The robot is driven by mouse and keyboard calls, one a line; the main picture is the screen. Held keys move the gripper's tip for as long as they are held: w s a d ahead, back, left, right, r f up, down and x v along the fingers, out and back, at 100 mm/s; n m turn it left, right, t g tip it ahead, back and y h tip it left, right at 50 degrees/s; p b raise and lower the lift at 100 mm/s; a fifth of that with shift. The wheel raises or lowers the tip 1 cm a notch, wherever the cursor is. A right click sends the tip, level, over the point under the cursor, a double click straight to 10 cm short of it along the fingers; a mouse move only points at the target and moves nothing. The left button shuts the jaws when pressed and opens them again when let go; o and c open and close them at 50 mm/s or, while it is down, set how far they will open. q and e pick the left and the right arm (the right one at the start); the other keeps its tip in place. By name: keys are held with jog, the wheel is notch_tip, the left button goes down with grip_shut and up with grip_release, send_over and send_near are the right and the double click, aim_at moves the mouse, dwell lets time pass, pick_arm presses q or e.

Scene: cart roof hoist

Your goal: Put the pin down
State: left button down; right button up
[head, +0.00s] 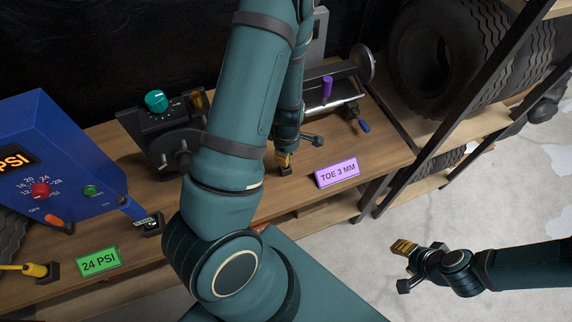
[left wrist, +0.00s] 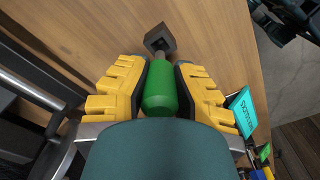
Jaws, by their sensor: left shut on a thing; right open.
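The pin shows in the left wrist view as a green handle (left wrist: 160,90) with a short metal shaft. My left gripper (head: 284,159) is shut on the green handle, with one yellow finger on each side. The shaft points at a small dark block (left wrist: 160,38) on the wooden bench; I cannot tell how far it is in the block. In the head view the block (head: 285,171) sits right under the fingers, and the green handle is hidden. My right gripper (head: 403,246) is open and empty, out over the floor at the right.
A purple "TOE 3 MM" card (head: 338,174) stands close right of the left gripper. A dark device with a teal knob (head: 156,100), a blue machine (head: 62,150) and a green "24 PSI" card (head: 98,262) are on the bench (head: 390,150). A tyre rack is at the right.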

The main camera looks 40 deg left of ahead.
pick_arm(q)
jog(key=shift+f+b, duration=0.5)
jog(key=shift+f, duration=1.75)
jog(key=shift+f, duration=0.2)
jog(key=c, duration=1)
grip_release()
jog(key=shift+o, duration=0.2)
jog(key=shift+r, duration=0.1)
